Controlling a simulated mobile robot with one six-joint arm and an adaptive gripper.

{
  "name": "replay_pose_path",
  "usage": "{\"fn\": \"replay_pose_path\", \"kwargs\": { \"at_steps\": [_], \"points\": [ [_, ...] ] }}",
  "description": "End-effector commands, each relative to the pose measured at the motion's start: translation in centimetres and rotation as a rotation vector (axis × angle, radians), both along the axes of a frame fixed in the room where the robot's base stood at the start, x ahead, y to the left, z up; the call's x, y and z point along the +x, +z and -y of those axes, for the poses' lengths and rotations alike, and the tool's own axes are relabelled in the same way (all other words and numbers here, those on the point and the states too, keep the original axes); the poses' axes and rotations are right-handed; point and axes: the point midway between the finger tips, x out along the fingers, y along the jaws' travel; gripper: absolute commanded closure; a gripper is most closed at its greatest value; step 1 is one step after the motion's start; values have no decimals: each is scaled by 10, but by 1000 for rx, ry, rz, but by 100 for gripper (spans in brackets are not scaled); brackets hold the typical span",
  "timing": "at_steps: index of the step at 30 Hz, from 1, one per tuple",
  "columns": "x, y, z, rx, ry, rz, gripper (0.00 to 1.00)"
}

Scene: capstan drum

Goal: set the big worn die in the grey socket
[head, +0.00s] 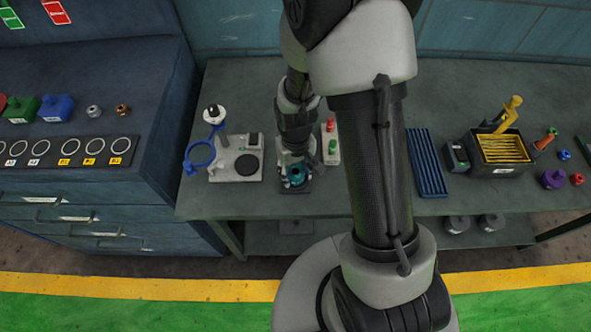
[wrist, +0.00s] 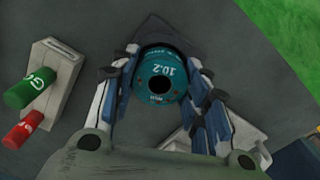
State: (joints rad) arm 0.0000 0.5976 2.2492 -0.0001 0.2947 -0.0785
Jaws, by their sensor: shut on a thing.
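A teal round die (wrist: 176,93) with a dark centre hole and the marking "10.2" sits between the two fingers of my gripper (wrist: 163,72) in the wrist view. My gripper is shut on it from both sides. In the head view the teal die (head: 297,175) shows under my gripper (head: 292,163), just over a dark grey block (head: 295,188) on the bench. A dark grey angular shape (wrist: 160,24) shows behind the die in the wrist view; it may be the grey socket. I cannot tell whether the die touches it.
A box with a green and a red button (head: 331,148) stands just right of my gripper. A light grey fixture (head: 222,165) with a black disc and blue ring stands left. A blue ribbed mat (head: 427,163) and a yellow-slatted bin (head: 482,168) lie right.

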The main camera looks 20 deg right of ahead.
Motion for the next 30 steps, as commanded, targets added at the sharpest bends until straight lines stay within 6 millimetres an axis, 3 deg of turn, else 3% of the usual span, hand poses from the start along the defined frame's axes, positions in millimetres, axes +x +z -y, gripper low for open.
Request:
{"fn": "replay_pose_path", "kwargs": {
  "at_steps": [10, 11, 18, 30],
  "points": [
    [-1, -10, 0, 0, 0, -2, 100],
    [-2, -10, 0, 0, 0, -4, 57],
    [-3, -11, 0, 0, 0, -7, 41],
    [-2, -3, 0, 0, 0, -5, 38]
  ]
}}
